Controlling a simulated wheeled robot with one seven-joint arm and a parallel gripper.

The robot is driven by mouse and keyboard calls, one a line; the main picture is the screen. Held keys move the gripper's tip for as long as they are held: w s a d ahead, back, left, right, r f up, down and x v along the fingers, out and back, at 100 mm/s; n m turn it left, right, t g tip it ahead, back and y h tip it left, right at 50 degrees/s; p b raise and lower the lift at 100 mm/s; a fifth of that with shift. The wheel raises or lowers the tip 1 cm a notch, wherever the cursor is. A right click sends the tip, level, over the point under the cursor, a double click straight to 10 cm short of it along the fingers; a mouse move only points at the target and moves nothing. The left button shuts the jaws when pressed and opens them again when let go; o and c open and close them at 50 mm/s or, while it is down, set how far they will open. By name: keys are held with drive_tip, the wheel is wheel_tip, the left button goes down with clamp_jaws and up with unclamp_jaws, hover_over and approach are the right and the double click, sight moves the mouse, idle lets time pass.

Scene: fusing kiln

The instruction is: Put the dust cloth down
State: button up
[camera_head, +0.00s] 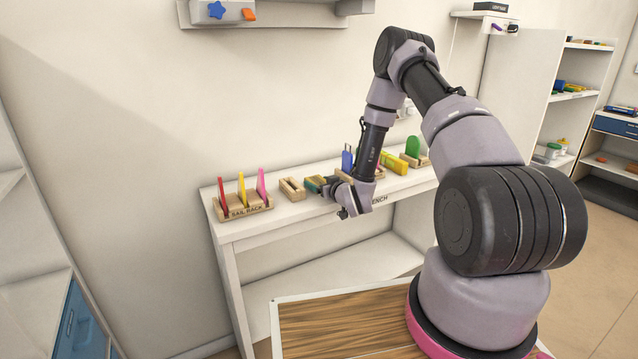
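I cannot make out a dust cloth for certain in the head view. My gripper (340,202) is over the front edge of the white bench (285,228), near its middle. It is small and partly hidden by its own wrist, so I cannot tell whether its fingers are open or hold anything. A small teal and yellowish item (314,184) shows just left of the gripper at bench height. I cannot tell what it is or whether the gripper touches it.
On the bench's left, a wooden sail rack (244,211) holds red, yellow and pink pieces. A small empty wooden holder (292,189) stands right of it. Blue, yellow and green pieces (412,147) stand behind and right of the gripper. A wood-topped surface (330,325) is in front.

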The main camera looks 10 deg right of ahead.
drive_tip(key=shift+o, duration=1.3)
drive_tip(key=shift+r, duration=0.1)
drive_tip(key=v, duration=1.2)
drive_tip(key=w+d+r+m+g+h, duration=0.1)
drive_tip(key=d+r+h, duration=0.15)
drive_tip(key=r, duration=0.65)
drive_tip(key=w+d+r+m+g+h, duration=0.1)
drive_tip(key=d+r+g, duration=0.15)
drive_tip(key=r, duration=0.65)
drive_tip(key=s+d+r+m+g+h, duration=0.1)
drive_tip(key=s+r+m+g+h, duration=0.15)
drive_tip(key=s+r, duration=0.75)
drive_tip(key=s+a+r+m+g+y, duration=0.1)
drive_tip(key=s+r, duration=0.4)
drive_tip(key=s, duration=0.5)
drive_tip(key=s+a+r+m+y, duration=0.2)
drive_tip(key=s+r, duration=0.3)
drive_tip(key=s, duration=0.6)
drive_tip(key=shift+a+g, duration=0.4)
drive_tip(key=shift+a, duration=0.05)
